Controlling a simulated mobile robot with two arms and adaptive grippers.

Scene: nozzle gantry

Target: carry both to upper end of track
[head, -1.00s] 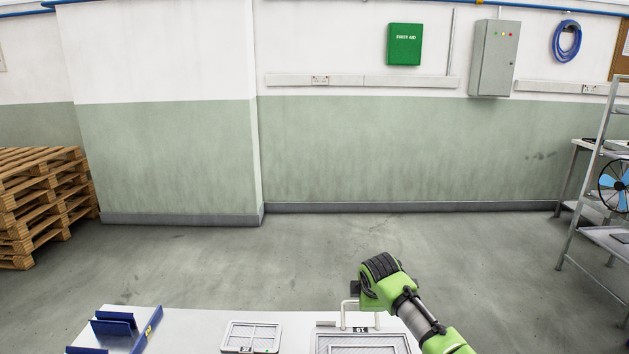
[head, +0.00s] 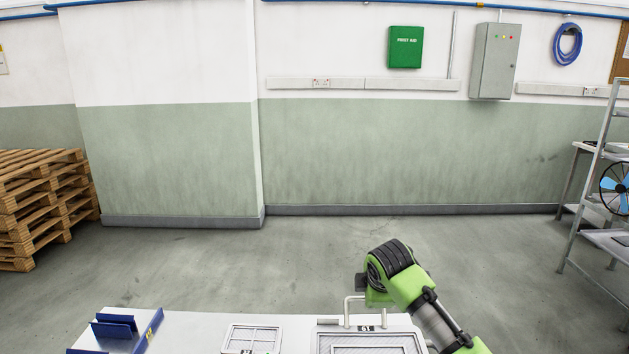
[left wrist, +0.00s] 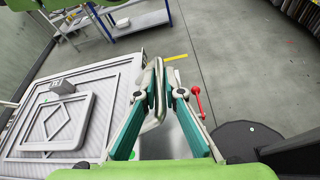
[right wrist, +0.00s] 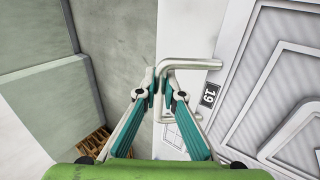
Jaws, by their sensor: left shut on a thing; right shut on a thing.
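In the right wrist view my right gripper (right wrist: 160,88) is shut on a bent pale metal handle (right wrist: 195,64). This handle stands beside a white ribbed panel with nested frames (right wrist: 285,75). The head view shows the handle (head: 347,310) at the back of the panel (head: 325,345), with my right arm over it. In the left wrist view my left gripper (left wrist: 166,92) is shut on another pale bar-like handle (left wrist: 160,75), beside the ribbed panel with a diamond pattern (left wrist: 30,108). My left gripper is outside the head view. I cannot make out the track's upper end.
A blue-and-grey holder (head: 116,331) and a small framed plate (head: 252,338) are on the white table (head: 190,325). A red-knobbed lever (left wrist: 197,98) is close to my left gripper. Pallets (head: 35,205) and a shelf rack (head: 600,200) flank open floor.

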